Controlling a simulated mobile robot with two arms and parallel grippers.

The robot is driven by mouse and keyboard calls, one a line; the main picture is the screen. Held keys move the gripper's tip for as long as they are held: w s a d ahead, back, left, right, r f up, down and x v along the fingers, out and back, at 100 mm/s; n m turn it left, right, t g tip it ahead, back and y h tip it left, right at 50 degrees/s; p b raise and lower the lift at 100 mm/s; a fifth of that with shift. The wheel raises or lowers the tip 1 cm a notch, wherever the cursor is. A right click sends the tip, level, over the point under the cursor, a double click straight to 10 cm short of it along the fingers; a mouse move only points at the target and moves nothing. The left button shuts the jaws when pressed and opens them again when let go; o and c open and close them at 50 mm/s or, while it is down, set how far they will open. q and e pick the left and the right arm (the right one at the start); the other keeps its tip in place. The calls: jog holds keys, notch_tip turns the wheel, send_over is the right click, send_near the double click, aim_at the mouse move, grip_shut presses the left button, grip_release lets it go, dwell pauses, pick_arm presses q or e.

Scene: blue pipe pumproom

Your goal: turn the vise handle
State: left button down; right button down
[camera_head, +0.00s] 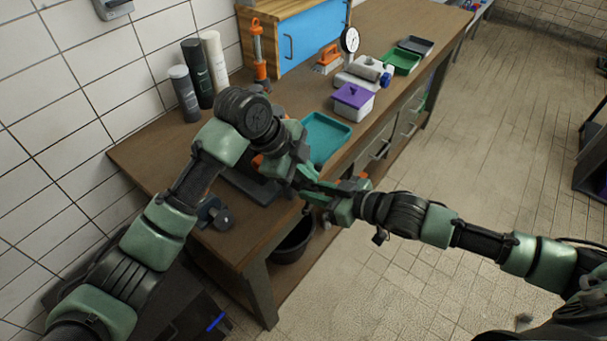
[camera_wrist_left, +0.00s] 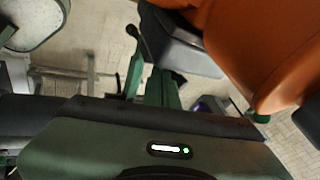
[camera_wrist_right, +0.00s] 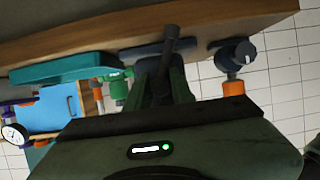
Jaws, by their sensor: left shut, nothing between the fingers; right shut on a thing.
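The vise (camera_head: 250,187) is a dark block on the near part of the workbench, largely hidden behind my left arm. A dark bar with a rounded end, seemingly the vise handle (camera_wrist_right: 172,40), shows between the fingers of my right gripper (camera_wrist_right: 163,85). In the head view my right gripper (camera_head: 322,196) is at the bench's front edge, shut on that handle. My left gripper (camera_head: 308,182) is shut and empty, very close to the right one. In the left wrist view the left fingers (camera_wrist_left: 155,85) lie beside a dark bar (camera_wrist_left: 139,45). The exact contact is hidden.
A teal tray (camera_head: 324,140) and a purple-lidded box (camera_head: 353,98) stand just beyond the grippers. A dark tool (camera_head: 216,212) lies at the bench's near end. Bottles (camera_head: 197,72) stand by the wall. A black bucket (camera_head: 293,245) is below.

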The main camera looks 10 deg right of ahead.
jog(key=shift+s+f, duration=0.15)
jog(key=shift+f, duration=0.2)
jog(key=shift+s+a+r, duration=0.1)
jog(key=shift+a, duration=0.2)
jog(key=c, duration=1.3)
grip_release()
jog(key=shift+o, duration=0.5)
jog(key=shift+d+r, duration=0.15)
jog(key=shift+w, duration=0.2)
